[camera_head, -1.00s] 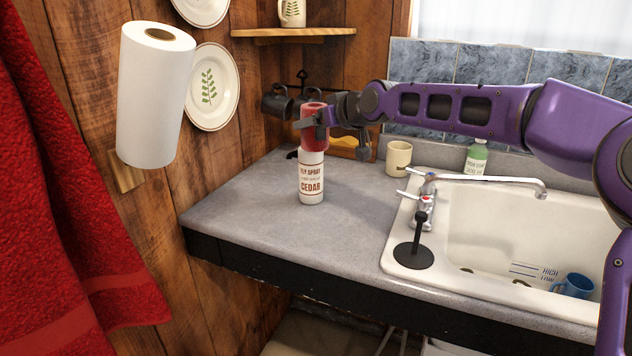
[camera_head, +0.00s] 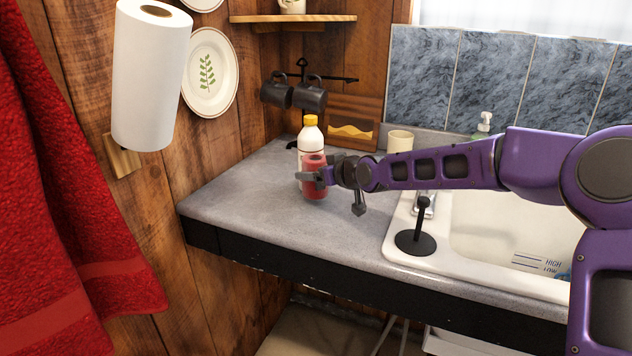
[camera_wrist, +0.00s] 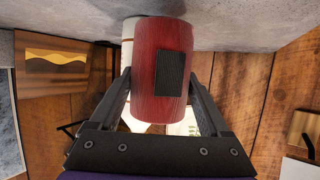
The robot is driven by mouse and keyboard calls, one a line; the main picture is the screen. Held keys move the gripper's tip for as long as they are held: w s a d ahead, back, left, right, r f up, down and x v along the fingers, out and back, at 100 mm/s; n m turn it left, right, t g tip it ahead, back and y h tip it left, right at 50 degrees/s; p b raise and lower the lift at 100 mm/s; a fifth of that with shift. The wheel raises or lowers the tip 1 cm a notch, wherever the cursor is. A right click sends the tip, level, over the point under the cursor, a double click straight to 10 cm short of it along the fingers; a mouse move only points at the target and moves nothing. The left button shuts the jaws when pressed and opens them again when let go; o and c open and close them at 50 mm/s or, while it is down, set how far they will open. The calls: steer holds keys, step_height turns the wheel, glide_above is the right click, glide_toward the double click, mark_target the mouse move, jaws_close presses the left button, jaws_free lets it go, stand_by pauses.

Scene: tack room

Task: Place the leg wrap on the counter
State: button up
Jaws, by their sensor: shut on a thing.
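The leg wrap is a red roll with a dark patch on its side. In the head view the leg wrap (camera_head: 315,184) is upright at the counter top, in front of a white fly spray bottle with a yellow cap (camera_head: 310,135). My gripper (camera_head: 312,178) is shut on the roll from the right. In the wrist view the roll (camera_wrist: 150,85) sits between both fingers (camera_wrist: 160,90), and the bottle (camera_wrist: 127,50) shows behind it. The grey counter (camera_head: 250,205) lies beneath. I cannot tell whether the roll's base touches it.
The sink (camera_head: 480,235) with a black plunger (camera_head: 416,240) is to the right. A beige mug (camera_head: 400,141) stands at the back of the counter. Dark mugs (camera_head: 309,98) hang on the wall. A paper towel roll (camera_head: 150,80) is at left. The counter's front left is clear.

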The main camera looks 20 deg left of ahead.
steer(key=shift+f, duration=0.95)
steer(key=shift+f, duration=0.1)
steer(key=o, duration=1.3)
steer(key=shift+f, duration=0.1)
steer(key=shift+r, duration=0.2)
steer(key=shift+p+v, duration=1.05)
steer(key=shift+v, duration=4.95)
